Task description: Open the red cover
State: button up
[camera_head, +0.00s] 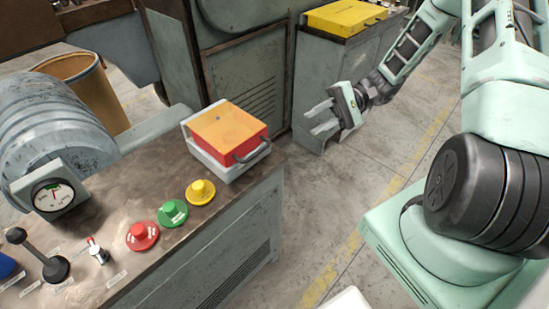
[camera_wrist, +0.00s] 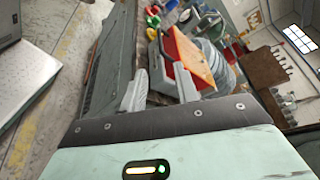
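The red cover (camera_head: 229,134), with an orange-looking top and a black handle (camera_head: 252,153) on its front right side, sits down on a light grey base (camera_head: 210,164) at the console's far right corner. It looks shut. It also shows beyond the fingers in the wrist view (camera_wrist: 188,55). My gripper (camera_head: 311,120) is open and empty, in the air to the right of the cover and apart from it. In the wrist view its two fingers (camera_wrist: 160,82) stand apart, with the right finger near the line of sight to the base.
The console top (camera_head: 104,218) carries a yellow button (camera_head: 200,191), a green button (camera_head: 172,213), a red button (camera_head: 142,235), a black lever (camera_head: 50,262) and a gauge (camera_head: 48,195). A cabinet with a yellow box (camera_head: 345,17) stands behind.

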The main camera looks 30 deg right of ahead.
aim_at(262, 150)
jog(key=p+x, duration=0.2)
jog(key=x, duration=1.5)
jog(key=shift+w+p, duration=0.15)
jog(key=shift+p, duration=0.25)
grip_shut()
